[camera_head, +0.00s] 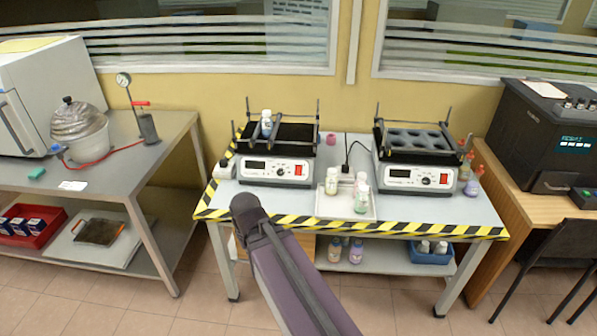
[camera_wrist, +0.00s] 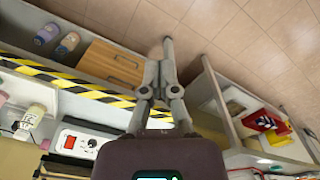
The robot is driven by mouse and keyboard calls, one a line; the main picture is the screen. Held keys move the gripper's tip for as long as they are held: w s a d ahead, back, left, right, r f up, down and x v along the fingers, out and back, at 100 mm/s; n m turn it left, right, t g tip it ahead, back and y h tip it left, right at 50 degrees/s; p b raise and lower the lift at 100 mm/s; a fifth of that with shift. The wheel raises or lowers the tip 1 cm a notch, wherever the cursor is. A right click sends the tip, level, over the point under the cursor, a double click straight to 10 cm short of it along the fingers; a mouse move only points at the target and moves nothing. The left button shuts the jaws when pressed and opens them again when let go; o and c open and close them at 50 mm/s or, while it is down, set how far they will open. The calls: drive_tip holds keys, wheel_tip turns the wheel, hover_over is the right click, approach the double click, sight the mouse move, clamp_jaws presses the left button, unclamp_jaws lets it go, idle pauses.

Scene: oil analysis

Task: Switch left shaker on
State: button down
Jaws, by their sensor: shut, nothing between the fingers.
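The left shaker (camera_head: 250,181) stands on the striped-edge table in the head view. It has a white front panel with a dark display, a knob and a red switch (camera_head: 299,171). Its black rack holds small bottles (camera_head: 266,121). In the wrist view its panel (camera_wrist: 104,141) and red switch (camera_wrist: 70,142) show at lower left, upside down. My gripper (camera_wrist: 160,72) is shut and empty, apart from the shaker, over the table's front edge. In the head view my arm's end hides the gripper, in front of the table's left part. Whether the switch is lit, I cannot tell.
A right shaker (camera_head: 414,188) with its own red switch stands on the same table (camera_head: 430,218). Between the shakers a white tray (camera_head: 345,212) holds several bottles. A metal bench (camera_head: 130,163) stands at left, a wooden desk (camera_head: 515,180) with a black machine at right.

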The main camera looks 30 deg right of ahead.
sight(298, 170)
idle(0.8)
drive_tip(key=w+d+f+m+t+y+b, duration=0.2)
drive_tip(key=w+d+f+t+y+b, duration=0.15)
drive_tip(key=w+b, duration=0.45)
drive_tip(key=w+d+f+m+t+y+b, duration=0.25)
drive_tip(key=w+t+b, duration=0.2)
drive_tip(key=w, duration=0.75)
drive_tip(key=w+d+r+m+t+h+b, duration=0.1)
drive_tip(key=w+d+m+t+b, duration=0.3)
drive_tip(key=d, duration=0.8)
drive_tip(key=w+d+r+m+t+h+b, duration=0.1)
drive_tip(key=w+d+m+t+b, duration=0.3)
drive_tip(key=d, duration=0.7)
drive_tip(key=shift+w+d+r+t+h+b, duration=0.25)
drive_tip(key=shift+w+d+t+h+b, duration=0.15)
drive_tip(key=shift+w+t+h, duration=0.25)
drive_tip(key=shift+w, duration=0.1)
drive_tip(key=w+d+f+b, duration=0.3)
drive_tip(key=w+d, duration=0.1)
drive_tip(key=w, duration=0.2)
drive_tip(key=shift+w+d, duration=0.25)
drive_tip(key=shift+w, duration=0.1)
